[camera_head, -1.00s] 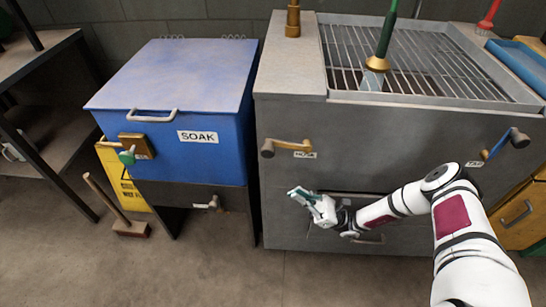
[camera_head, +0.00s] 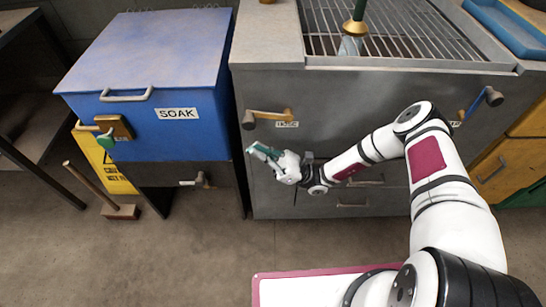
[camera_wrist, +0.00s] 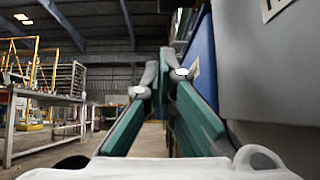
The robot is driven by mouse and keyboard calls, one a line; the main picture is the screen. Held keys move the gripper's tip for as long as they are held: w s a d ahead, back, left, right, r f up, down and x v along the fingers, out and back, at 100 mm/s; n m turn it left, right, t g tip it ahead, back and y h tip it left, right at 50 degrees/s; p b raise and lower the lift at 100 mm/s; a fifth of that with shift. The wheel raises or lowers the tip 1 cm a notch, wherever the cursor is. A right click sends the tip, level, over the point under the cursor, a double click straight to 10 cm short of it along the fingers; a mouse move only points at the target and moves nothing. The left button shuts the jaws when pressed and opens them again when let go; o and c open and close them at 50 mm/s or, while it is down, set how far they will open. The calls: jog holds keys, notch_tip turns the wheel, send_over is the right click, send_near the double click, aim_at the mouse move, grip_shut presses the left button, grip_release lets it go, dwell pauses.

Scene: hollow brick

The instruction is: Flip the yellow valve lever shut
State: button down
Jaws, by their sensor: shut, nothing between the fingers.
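The lever with the tan-yellow bar (camera_head: 268,114) is on the grey cabinet front above the HOSE label. It lies about level, its brass pivot at the right and its dark knob at the left. My gripper (camera_head: 257,149) is shut and empty, just below the knob in the head view and apart from it in the picture. Its depth from the cabinet is hard to judge. In the wrist view, the green fingers (camera_wrist: 152,85) point past the cabinet side along the aisle; the lever is not seen there.
A second lever (camera_head: 480,103) with a blue bar is at the right of the cabinet. The blue SOAK box (camera_head: 190,140) stands left, with a brass latch plate (camera_head: 115,127) and a small tap (camera_head: 200,181).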

jog(key=shift+a+r, duration=0.25)
jog(key=shift+r, duration=0.9)
jog(key=shift+a+r, duration=0.2)
jog(key=shift+r, duration=0.95)
jog(key=shift+a+r, duration=0.1)
